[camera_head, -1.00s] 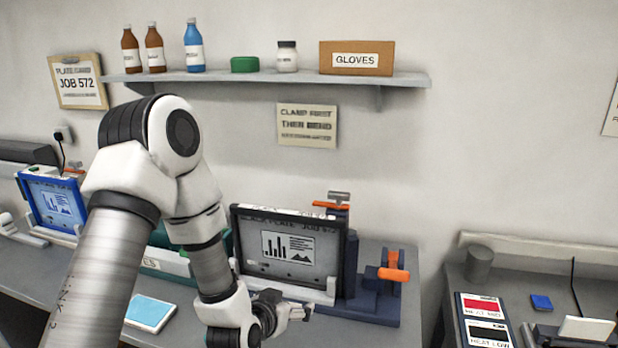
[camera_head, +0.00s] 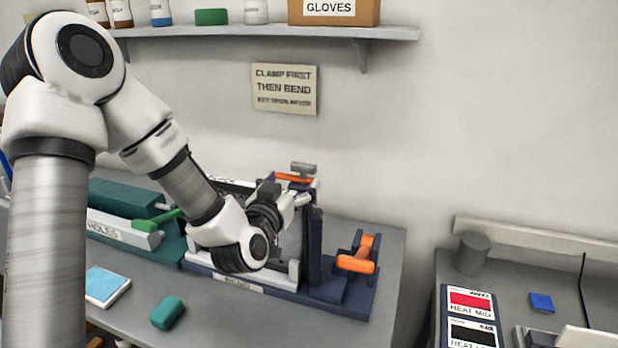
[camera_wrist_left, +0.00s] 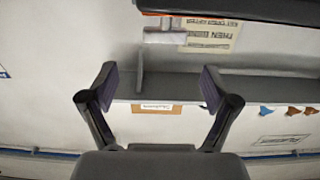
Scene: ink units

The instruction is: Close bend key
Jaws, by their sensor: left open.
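The bend unit, a dark blue fixture with a BEND label (camera_head: 237,284), stands on the bench. An orange bar with a grey T-shaped top (camera_head: 303,168) is at its upper back. An orange lever (camera_head: 355,264) is on its right side. I cannot tell which of these is the bend key. My left gripper (camera_head: 287,194) is in front of the unit's upper part, just below the grey top, and hides much of the plate. In the left wrist view my gripper (camera_wrist_left: 160,82) is open with nothing held. A grey cylinder (camera_wrist_left: 165,37) appears beyond its fingertips. My right gripper is not in view.
A green HOLES unit (camera_head: 125,202) stands left of the bend unit. A blue-topped pad (camera_head: 105,286) and a green block (camera_head: 168,313) lie in front. A shelf (camera_head: 270,32) and a sign (camera_head: 285,89) are on the wall. A second bench stands right.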

